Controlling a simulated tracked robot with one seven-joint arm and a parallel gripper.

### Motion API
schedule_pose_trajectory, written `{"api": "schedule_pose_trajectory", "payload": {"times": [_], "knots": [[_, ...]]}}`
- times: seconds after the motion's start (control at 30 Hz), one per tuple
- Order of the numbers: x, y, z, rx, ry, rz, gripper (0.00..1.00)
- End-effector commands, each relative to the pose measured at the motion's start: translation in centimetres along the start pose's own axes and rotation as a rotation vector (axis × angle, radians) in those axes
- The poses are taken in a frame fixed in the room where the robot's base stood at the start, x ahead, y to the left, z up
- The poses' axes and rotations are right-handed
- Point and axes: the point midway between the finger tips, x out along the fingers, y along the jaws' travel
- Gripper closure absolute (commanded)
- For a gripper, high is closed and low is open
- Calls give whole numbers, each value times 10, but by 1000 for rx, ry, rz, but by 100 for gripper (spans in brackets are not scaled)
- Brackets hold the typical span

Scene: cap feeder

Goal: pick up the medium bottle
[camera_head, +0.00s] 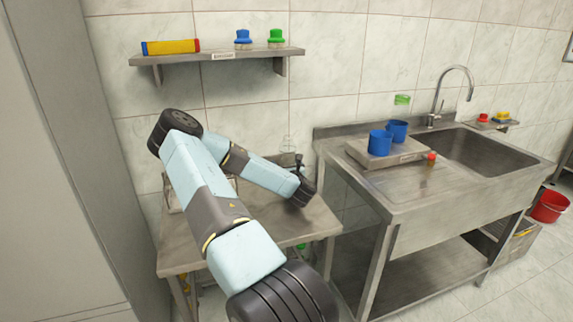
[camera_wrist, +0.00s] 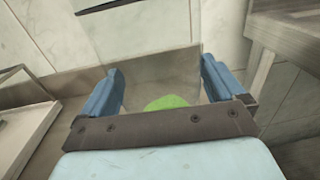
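A clear bottle (camera_head: 287,146) stands at the back of the small steel table (camera_head: 262,232), just beyond the end of my arm; I cannot tell its size for sure. My gripper shows in the wrist view (camera_wrist: 160,88) with its two blue fingers wide apart. A faint see-through shape (camera_wrist: 160,78) and a rounded green thing (camera_wrist: 166,102) show between the fingers. The gripper's bar hides the lower part of the green thing. I cannot tell whether the fingers touch anything. In the head view, my wrist hides most of the gripper and what is around it.
A wall shelf (camera_head: 222,56) above holds a yellow tube (camera_head: 170,46), a blue-topped item (camera_head: 243,38) and a green-topped item (camera_head: 276,38). The sink unit (camera_head: 400,190) to the right carries two blue cups (camera_head: 380,143). A tiled wall closes the back.

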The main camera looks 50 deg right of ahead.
Motion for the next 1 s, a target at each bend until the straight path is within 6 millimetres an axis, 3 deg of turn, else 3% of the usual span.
{"api": "schedule_pose_trajectory", "payload": {"times": [0.5, 0.77, 1.0], "knots": [[0, 0, 0, 0, 0, 0, 54], [0, 0, 2, 0, 0, 1, 54], [0, 2, 31, -1, -2, 2, 54]]}}
